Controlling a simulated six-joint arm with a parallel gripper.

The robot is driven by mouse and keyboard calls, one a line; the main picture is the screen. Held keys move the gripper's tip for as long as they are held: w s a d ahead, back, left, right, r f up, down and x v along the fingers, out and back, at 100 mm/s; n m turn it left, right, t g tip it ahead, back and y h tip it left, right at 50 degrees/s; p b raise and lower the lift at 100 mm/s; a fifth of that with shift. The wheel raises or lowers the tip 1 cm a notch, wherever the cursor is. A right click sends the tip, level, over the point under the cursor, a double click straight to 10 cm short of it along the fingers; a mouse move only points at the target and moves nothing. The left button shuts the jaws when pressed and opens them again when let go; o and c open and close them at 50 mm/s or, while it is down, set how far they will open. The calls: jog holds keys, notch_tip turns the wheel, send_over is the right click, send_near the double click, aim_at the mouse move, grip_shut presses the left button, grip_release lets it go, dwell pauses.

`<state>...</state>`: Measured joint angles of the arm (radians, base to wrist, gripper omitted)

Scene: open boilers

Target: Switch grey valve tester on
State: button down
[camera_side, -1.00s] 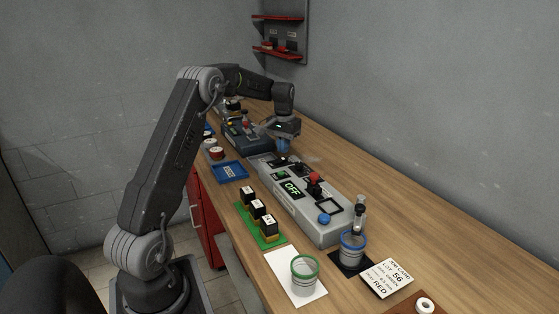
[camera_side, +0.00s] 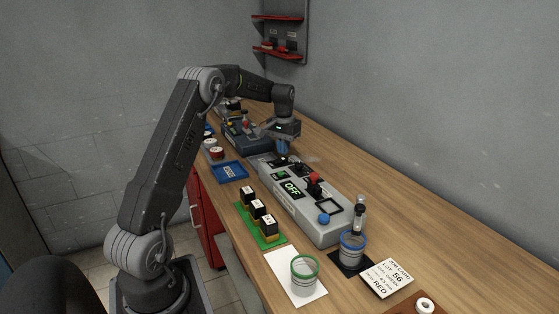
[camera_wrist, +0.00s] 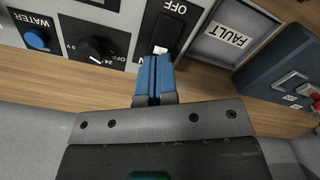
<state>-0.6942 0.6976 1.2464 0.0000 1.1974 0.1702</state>
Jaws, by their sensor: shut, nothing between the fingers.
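The grey valve tester (camera_side: 318,226) is a long grey box on the bench in the side view, with a green-lit OFF display (camera_side: 292,189). My gripper (camera_side: 284,151) is over its far end, blue fingers pointing down and shut with nothing between them. In the wrist view, a black switch plate marked OFF (camera_wrist: 170,18) shows upside down on the grey panel. A small white switch part (camera_wrist: 160,49) sits at its lower edge. My shut fingertips (camera_wrist: 154,57) are right beside that part; I cannot tell whether they touch it.
Beside the switch are a dial (camera_wrist: 95,48), a blue WATER button (camera_wrist: 36,39) and a FAULT tray (camera_wrist: 212,45). A dark blue device (camera_side: 245,137) stands beyond the tester. A blue tray (camera_side: 230,172), green rack (camera_side: 262,236) and cups are nearby.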

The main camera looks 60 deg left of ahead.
aim_at(284, 159)
jog(key=shift+f, duration=1.15)
dwell(0.4)
jog(key=shift+r, duration=3.55)
jog(key=s+d+r+m+t, duration=0.1)
jog(key=s+d+r, duration=0.15)
jog(key=d, duration=0.45)
jog(key=s+d+r+m+t+y, duration=0.15)
jog(key=d+r, duration=0.25)
jog(key=d, duration=0.4)
jog(key=s+d+r+m+h, duration=0.1)
jog(key=s+d+r, duration=0.25)
jog(key=d, duration=0.35)
jog(key=s+d+f+m+t, duration=0.1)
jog(key=s+d+f, duration=0.1)
jog(key=s+d, duration=0.4)
jog(key=s+d+f+m+t, duration=0.1)
jog(key=s+d+f+t, duration=0.1)
jog(key=s+d, duration=0.5)
jog(key=s, duration=0.3)
jog(key=shift+s+d, duration=0.2)
jog(key=shift+s, duration=0.05)
